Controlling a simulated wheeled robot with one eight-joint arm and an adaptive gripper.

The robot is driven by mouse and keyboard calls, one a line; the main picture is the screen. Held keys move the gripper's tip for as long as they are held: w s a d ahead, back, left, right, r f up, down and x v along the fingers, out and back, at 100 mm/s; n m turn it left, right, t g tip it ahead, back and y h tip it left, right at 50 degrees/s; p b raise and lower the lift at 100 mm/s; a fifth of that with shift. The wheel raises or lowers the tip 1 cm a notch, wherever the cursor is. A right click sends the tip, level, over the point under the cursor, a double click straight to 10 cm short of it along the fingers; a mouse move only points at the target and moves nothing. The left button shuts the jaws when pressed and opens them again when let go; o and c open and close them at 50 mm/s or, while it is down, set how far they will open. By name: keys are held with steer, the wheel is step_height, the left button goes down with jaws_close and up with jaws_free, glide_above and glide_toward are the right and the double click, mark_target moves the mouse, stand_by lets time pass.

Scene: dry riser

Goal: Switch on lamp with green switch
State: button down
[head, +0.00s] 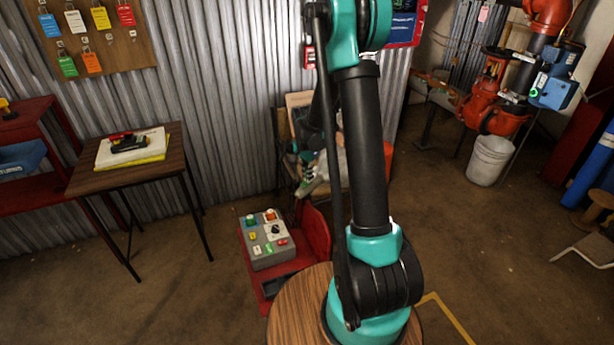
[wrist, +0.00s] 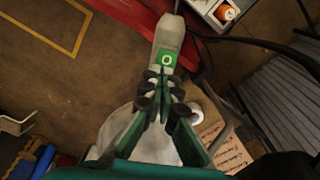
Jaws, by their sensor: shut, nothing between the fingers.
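In the wrist view, a grey rounded body (wrist: 166,35) carries a green square switch (wrist: 167,58) with a white ring mark. My gripper (wrist: 165,90) is shut and empty, with its fingertips at the near edge of that body, just below the green square. I cannot tell whether they touch. In the head view, my arm hides most of this area; a pale and green piece (head: 311,186) shows behind it. No light from a lamp is clearly visible.
A grey control box (head: 268,245) with coloured buttons sits on a red stand left of my arm. A white bucket (head: 490,160) stands below red pipework. A cardboard sheet (wrist: 215,140) lies right of my gripper.

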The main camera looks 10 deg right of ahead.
steer(key=shift+w+d+f, duration=0.1)
steer(key=shift+d+f, duration=0.05)
steer(key=shift+d, duration=0.35)
stand_by(0.4)
steer(key=shift+s+a+f, duration=0.1)
steer(key=shift+s+a, duration=0.4)
steer(key=shift+a, duration=0.4)
step_height(320, 180, up, 14)
steer(key=shift+r, duration=0.25)
steer(key=shift+w, duration=0.1)
stand_by(0.3)
